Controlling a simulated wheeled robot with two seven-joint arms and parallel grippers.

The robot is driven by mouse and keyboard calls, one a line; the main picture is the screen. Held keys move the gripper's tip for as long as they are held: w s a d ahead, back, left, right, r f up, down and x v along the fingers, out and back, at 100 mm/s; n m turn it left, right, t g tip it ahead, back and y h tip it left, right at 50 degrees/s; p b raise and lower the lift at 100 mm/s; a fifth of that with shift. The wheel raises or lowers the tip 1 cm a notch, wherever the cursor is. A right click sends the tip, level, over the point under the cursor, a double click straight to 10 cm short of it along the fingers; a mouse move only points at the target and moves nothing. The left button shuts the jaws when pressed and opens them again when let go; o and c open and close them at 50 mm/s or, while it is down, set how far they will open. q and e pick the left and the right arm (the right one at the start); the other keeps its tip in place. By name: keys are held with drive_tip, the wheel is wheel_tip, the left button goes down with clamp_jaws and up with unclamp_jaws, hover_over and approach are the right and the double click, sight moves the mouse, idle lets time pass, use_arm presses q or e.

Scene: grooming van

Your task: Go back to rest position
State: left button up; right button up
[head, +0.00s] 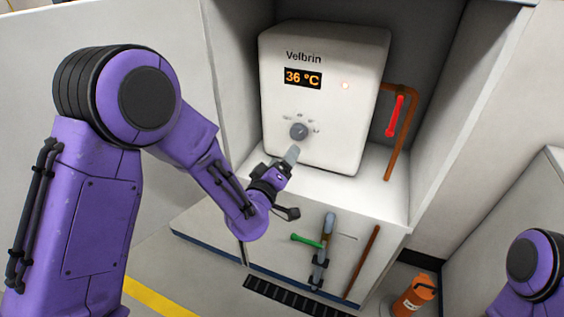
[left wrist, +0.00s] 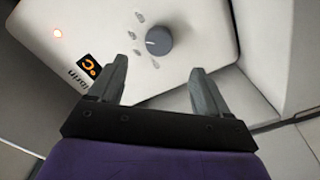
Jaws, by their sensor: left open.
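My left gripper (head: 290,160) is in front of the lower part of a white Velbrin water heater (head: 325,70), just below its grey dial (head: 299,131). In the left wrist view the two fingers of this gripper (left wrist: 158,85) are spread apart with nothing between them. The dial (left wrist: 158,41) shows beyond the fingertips, apart from them. The heater's display (head: 303,78) reads 36 °C, and a small light (head: 345,85) glows beside it. My right gripper is out of view; only a purple part of my right arm shows at the lower right.
The heater stands in a white alcove with side walls close by. A red lever (head: 395,116) sits by a copper pipe (head: 412,130) at its right. Below are a green-handled valve (head: 306,241), a brown pipe (head: 362,262) and a floor grate (head: 300,299).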

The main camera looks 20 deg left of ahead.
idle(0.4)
use_arm(q)
drive_tip(key=s+a+f+m+g+y, duration=0.1)
drive_tip(key=s+a+f+g, duration=0.1)
drive_tip(key=s+f, duration=0.3)
drive_tip(key=s+a+f+g+y+p, duration=0.1)
drive_tip(key=s+a+f+g, duration=0.15)
drive_tip(key=f, duration=0.35)
drive_tip(key=s+a+f+m+g+y, duration=0.1)
drive_tip(key=s+f+g, duration=0.25)
drive_tip(key=f, duration=0.25)
drive_tip(key=s+a+f+g, duration=0.1)
drive_tip(key=s+f, duration=0.3)
drive_tip(key=s, duration=0.4)
drive_tip(key=s+a+f+g+p, duration=0.1)
drive_tip(key=s+a+f+g, duration=0.1)
drive_tip(key=s, duration=0.6)
drive_tip(key=s+a+f+g+y+p, duration=0.1)
drive_tip(key=s+a+f+g, duration=0.1)
drive_tip(key=s+f, duration=0.4)
drive_tip(key=s+g, duration=0.1)
drive_tip(key=s, duration=0.2)
drive_tip(key=shift+m+g, duration=0.4)
